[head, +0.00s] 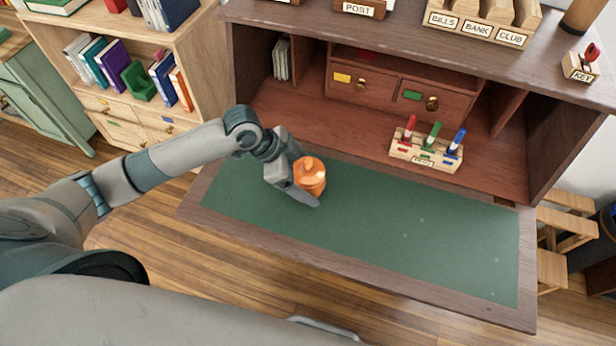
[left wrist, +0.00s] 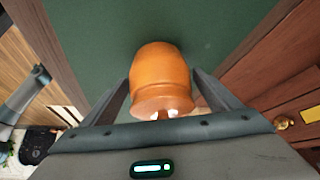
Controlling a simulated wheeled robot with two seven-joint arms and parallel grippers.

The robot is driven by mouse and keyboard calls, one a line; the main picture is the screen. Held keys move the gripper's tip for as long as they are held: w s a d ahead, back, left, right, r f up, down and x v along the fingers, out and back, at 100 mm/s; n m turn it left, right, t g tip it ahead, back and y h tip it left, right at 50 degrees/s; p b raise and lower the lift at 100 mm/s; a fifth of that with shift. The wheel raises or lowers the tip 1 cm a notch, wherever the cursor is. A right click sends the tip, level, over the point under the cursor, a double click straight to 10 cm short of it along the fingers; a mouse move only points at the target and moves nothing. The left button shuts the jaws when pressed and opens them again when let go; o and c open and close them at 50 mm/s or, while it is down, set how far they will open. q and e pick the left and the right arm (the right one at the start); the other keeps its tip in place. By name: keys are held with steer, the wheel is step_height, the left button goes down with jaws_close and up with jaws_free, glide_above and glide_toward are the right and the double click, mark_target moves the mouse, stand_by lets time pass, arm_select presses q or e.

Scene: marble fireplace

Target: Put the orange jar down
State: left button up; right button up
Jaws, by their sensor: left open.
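The orange jar (head: 310,177) is near the left end of the green mat (head: 400,224) on the lowered desk flap. It looks upright and appears to rest on the mat, though its base is partly hidden by a finger. My left gripper (head: 306,189) is low at the jar, with one finger in front of it. In the left wrist view the jar (left wrist: 162,78) sits between the two spread fingers, with narrow gaps beside it. My right gripper is not in view.
A wooden marker rack (head: 427,154) with red, green and blue markers stands inside the desk at right. Drawers (head: 400,90) are behind. The mat right of the jar is clear. The flap's front edge (head: 350,272) drops to the floor. A bookcase (head: 150,75) stands at left.

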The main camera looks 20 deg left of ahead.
arm_select(q)
steer(key=shift+a+r, duration=0.3)
steer(key=shift+r, duration=0.2)
steer(key=b+v, duration=0.1)
steer(key=v, duration=0.8)
steer(key=shift+s+r, duration=0.1)
steer(key=shift+s, duration=0.05)
steer(key=shift+b+v, duration=0.35)
steer(key=shift+v, duration=0.5)
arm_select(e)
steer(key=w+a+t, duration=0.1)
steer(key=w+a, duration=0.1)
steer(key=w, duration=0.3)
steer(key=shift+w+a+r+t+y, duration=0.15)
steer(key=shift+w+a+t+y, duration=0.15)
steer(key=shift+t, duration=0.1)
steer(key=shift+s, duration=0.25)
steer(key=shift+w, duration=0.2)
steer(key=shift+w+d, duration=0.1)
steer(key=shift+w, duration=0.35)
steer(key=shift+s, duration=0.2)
